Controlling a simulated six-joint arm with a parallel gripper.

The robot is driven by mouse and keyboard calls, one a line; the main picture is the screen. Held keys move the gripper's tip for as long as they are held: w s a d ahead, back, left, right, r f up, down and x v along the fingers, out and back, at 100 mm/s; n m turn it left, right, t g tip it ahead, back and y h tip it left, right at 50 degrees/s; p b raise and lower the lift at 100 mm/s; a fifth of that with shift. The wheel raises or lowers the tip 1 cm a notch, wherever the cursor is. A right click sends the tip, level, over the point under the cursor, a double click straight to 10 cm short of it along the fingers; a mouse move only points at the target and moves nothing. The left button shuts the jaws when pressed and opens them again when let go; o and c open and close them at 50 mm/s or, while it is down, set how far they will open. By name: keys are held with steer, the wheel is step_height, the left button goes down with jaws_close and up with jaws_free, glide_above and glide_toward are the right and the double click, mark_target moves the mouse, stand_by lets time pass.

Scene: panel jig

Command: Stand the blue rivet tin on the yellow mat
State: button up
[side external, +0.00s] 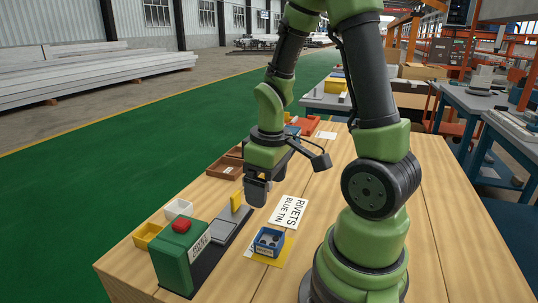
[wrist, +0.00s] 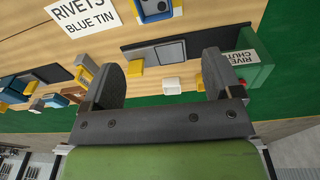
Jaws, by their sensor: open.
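The blue rivet tin (side external: 262,251) is a small open-topped box with dark contents. It stands upright on the yellow mat (side external: 275,262), whose edges show around its base.
A green rivet chute (side external: 175,258) with a red top part stands at the front left, beside a grey plate (side external: 222,231) and an upright yellow piece (side external: 236,201). White (side external: 178,209) and yellow (side external: 148,236) bins sit left. A "RIVETS BLUE TIN" card (side external: 289,211) lies behind the tin.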

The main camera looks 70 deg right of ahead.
steer(key=s+a+r+m+t+y, duration=0.1)
steer(key=s+a+r+t, duration=0.1)
steer(key=a+r, duration=0.3)
steer(key=s+a+r+m+t+y, duration=0.1)
steer(key=a+r+t, duration=0.3)
steer(key=r, duration=0.6)
steer(key=shift+s+a+r+m, duration=0.3)
steer(key=shift+s+a+m, duration=0.4)
steer(key=shift+a, duration=0.6)
